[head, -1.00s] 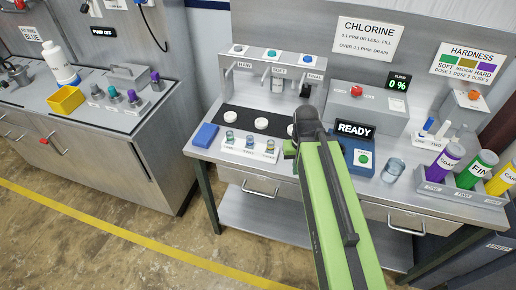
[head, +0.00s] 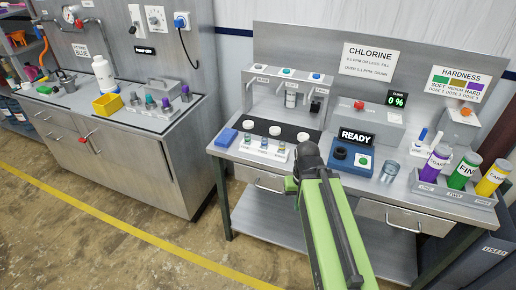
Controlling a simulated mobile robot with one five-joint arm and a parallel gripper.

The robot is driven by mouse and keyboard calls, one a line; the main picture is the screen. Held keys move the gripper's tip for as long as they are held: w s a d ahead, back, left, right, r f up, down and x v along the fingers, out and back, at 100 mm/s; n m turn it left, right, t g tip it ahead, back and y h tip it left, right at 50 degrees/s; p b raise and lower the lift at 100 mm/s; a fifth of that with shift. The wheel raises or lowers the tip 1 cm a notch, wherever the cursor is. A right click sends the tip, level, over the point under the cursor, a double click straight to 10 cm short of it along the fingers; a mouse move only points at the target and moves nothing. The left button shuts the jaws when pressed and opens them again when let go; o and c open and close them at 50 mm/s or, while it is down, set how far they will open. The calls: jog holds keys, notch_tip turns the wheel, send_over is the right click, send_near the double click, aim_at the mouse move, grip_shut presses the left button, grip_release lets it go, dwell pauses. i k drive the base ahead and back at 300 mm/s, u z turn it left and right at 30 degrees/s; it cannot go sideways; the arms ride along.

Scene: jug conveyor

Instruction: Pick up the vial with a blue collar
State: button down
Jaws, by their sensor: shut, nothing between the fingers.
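Several small glass vials stand in a white rack (head: 262,153) at the front left of the steel bench. The left vial (head: 247,138), a middle vial (head: 264,143) and the right vial (head: 281,147) show small coloured bands. They are too small to tell for sure which collar is blue. My gripper (head: 309,148), dark at the end of the green arm, is shut and empty, just right of the rack in the picture. The arm hides part of the bench front.
A blue block (head: 226,138) lies left of the rack. A blue meter (head: 350,157) marked READY and a clear beaker (head: 389,172) stand right of my gripper. Coloured canisters (head: 462,170) stand at the right end. A second steel counter (head: 140,150) stands left, with floor between.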

aim_at(264, 144)
jog(key=u, duration=0.15)
jog(key=i, duration=0.5)
jog(key=u, duration=0.05)
jog(key=k, duration=1.3)
jog(key=u, duration=0.15)
jog(key=i, duration=0.9)
jog(key=u, duration=0.7)
jog(key=i, duration=0.85)
jog(key=u, duration=0.6)
